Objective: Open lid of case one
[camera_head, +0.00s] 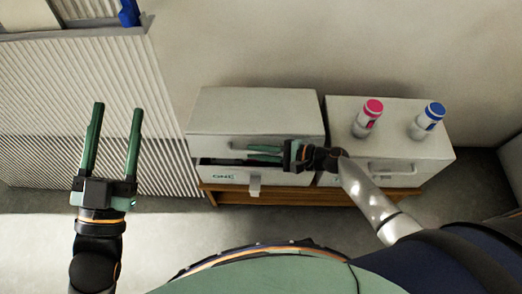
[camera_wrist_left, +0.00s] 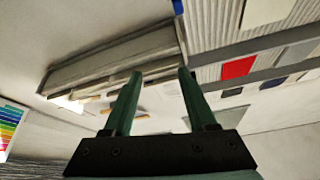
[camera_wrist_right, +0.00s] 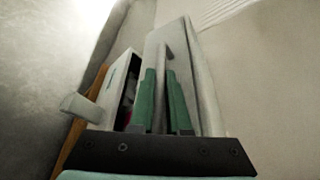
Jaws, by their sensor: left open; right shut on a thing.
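Case one (camera_head: 225,176), a pale grey box with its label on the front, stands left on a low wooden bench. Its lid (camera_head: 255,112) is raised a little, with a dark gap below its front edge. My right gripper (camera_head: 250,153) is at the lid's front and is shut on the lid handle, which also shows in the right wrist view (camera_wrist_right: 165,50). A latch (camera_head: 255,186) sticks out from the case front; it shows in the right wrist view (camera_wrist_right: 82,107). My left gripper (camera_head: 117,106) is open and empty, away to the left.
A second grey case (camera_head: 420,150) stands close on the right, with a pink-capped bottle (camera_head: 367,120) and a blue-capped bottle (camera_head: 427,122) on its lid. The wooden bench (camera_head: 290,194) bears both cases. A wall is behind; ribbed panels (camera_head: 60,110) are at left.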

